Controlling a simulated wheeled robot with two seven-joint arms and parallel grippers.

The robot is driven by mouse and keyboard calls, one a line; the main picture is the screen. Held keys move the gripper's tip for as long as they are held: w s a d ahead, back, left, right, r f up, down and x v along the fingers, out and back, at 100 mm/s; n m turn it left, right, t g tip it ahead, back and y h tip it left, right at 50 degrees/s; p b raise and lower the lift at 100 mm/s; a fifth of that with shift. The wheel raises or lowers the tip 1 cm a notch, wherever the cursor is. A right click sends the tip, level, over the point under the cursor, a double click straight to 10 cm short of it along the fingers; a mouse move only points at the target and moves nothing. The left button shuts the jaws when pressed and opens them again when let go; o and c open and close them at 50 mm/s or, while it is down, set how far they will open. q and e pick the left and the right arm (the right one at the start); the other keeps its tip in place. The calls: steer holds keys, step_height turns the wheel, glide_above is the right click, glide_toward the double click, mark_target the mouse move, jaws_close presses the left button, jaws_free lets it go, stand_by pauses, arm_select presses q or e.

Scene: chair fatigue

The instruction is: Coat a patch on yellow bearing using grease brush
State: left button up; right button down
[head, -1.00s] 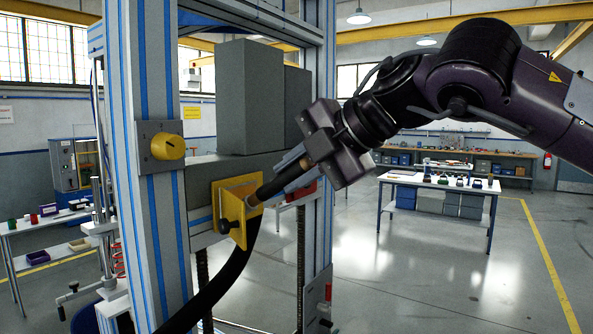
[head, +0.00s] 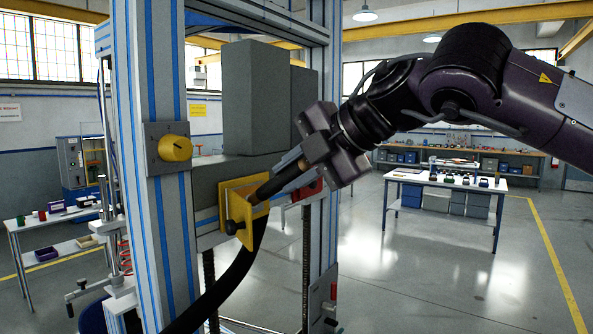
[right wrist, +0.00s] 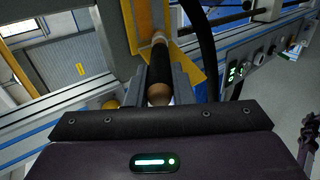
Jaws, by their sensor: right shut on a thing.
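The yellow bearing is a yellow block (head: 229,190) with a dark knob, mounted on the grey crosspiece of a tall metal frame. It also shows at the top of the right wrist view (right wrist: 188,66). My right gripper (head: 287,176) is shut on the grease brush (head: 265,189), which has a dark handle with wooden ends. In the right wrist view the brush (right wrist: 160,66) lies lengthwise between the fingers, pointing at the yellow block. Its far end is at or just in front of the block; I cannot tell if it touches. My left gripper is out of view.
A blue-striped upright (head: 165,230) with a yellow knob (head: 175,149) stands left of the block. A thick black hose (head: 235,278) runs below it. Grey blocks (head: 255,98) sit above. A table (head: 445,185) stands behind, with open floor around.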

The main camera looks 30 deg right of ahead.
steer(key=shift+w+d+r, duration=0.1)
steer(key=shift+w+d, duration=0.1)
steer(key=shift+d, duration=0.3)
steer(key=shift+w+d, duration=0.15)
steer(key=shift+d, duration=0.3)
steer(key=shift+w+d, duration=1.25)
steer(key=shift+d, duration=1.7)
steer(key=shift+s+a+b, duration=0.15)
steer(key=shift+s+a, duration=0.4)
steer(key=shift+a, duration=0.8)
steer(key=shift+s+a+b, duration=0.1)
steer(key=shift+s+a, duration=0.45)
steer(key=shift+a, duration=0.75)
steer(key=shift+s+a+b, duration=0.15)
steer(key=shift+s+a, duration=0.4)
steer(key=shift+a, duration=0.8)
steer(key=shift+d, duration=0.1)
